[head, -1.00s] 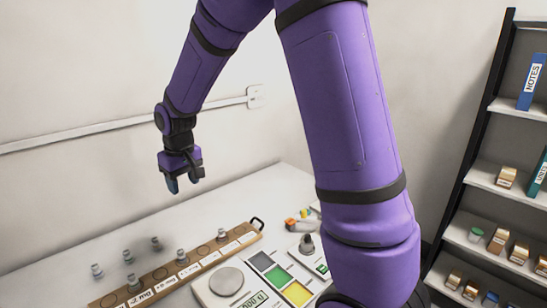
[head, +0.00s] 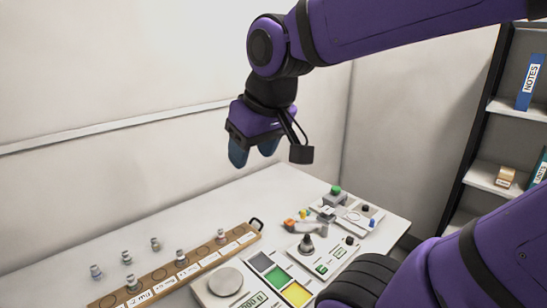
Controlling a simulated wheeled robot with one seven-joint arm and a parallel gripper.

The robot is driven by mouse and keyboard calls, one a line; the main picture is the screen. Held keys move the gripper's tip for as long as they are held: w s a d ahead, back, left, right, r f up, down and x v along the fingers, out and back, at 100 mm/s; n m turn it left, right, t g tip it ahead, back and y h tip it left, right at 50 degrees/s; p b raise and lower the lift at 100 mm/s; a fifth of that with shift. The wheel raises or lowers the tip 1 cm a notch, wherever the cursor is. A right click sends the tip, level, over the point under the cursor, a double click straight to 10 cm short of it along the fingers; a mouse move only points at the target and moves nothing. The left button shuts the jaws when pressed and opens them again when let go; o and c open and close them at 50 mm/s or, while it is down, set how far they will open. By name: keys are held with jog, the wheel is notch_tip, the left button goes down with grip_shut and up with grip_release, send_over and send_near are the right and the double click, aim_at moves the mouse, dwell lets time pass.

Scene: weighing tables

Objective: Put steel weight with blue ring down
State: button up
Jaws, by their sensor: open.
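My gripper (head: 253,154) hangs high above the table, fingers pointing down. It is open, with nothing between the fingers. Small steel weights stand upright on the table: one at the front left (head: 96,272), one in the middle (head: 127,257) and one farther back (head: 155,244). More weights stand in the wooden rack (head: 160,282), such as one in its middle (head: 181,258). The front-left weight looks faintly bluish, but the ring colours are too small to tell for sure.
Behind are small coloured items (head: 299,222) and a device with a green button (head: 336,190). A shelf stands at right.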

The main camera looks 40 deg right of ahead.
jog(key=s, duration=0.5)
jog(key=shift+d, duration=0.15)
